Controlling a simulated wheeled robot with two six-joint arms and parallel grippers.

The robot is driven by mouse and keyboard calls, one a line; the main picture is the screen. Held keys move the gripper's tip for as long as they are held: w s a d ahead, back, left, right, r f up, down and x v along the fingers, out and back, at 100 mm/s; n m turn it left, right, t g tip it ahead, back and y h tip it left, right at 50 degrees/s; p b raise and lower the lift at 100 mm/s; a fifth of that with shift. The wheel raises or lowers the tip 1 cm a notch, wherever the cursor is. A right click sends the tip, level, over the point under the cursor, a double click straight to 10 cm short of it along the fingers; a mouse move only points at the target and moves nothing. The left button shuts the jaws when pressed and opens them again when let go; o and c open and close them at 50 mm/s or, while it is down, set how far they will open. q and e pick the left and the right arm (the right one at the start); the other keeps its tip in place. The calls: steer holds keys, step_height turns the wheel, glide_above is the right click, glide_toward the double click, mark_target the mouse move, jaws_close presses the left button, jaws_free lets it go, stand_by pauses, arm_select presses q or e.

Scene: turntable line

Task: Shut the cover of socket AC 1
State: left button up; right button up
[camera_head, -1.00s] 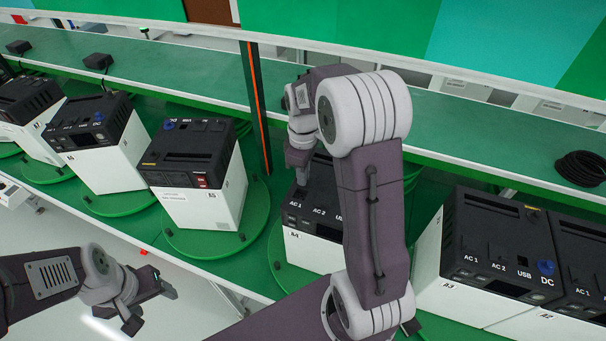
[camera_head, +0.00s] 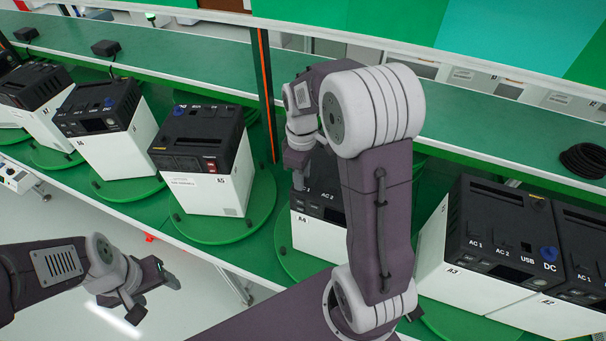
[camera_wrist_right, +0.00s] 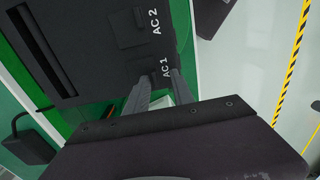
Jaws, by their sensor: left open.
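The black-topped white unit A4 (camera_head: 320,215) stands partly hidden behind my right arm. In the right wrist view its dark top (camera_wrist_right: 85,50) shows the AC 2 cover (camera_wrist_right: 127,28) and the AC 1 socket area (camera_wrist_right: 147,66). My right gripper (camera_head: 298,182) points down at the AC 1 end of A4. In the right wrist view its two fingers (camera_wrist_right: 160,80) stand apart beside the AC 1 label. They partly hide the AC 1 cover, so I cannot tell its angle or whether they touch it. My left gripper (camera_head: 150,285) is open and empty, low at the left.
Unit A5 (camera_head: 205,150) stands on a green turntable left of A4; unit A3 (camera_head: 490,240) stands to the right. An orange-edged post (camera_head: 266,95) rises behind A4. A green shelf (camera_head: 480,135) runs behind, with a black cable coil (camera_head: 583,160) on it.

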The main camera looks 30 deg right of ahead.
steer(key=shift+d, duration=0.1)
steer(key=shift+d+r, duration=0.1)
steer(key=shift+r, duration=0.25)
step_height(320, 180, up, 8)
steer(key=b, duration=0.1)
steer(key=shift+r+b, duration=0.2)
steer(key=shift+b, duration=0.1)
steer(key=shift+a, duration=0.2)
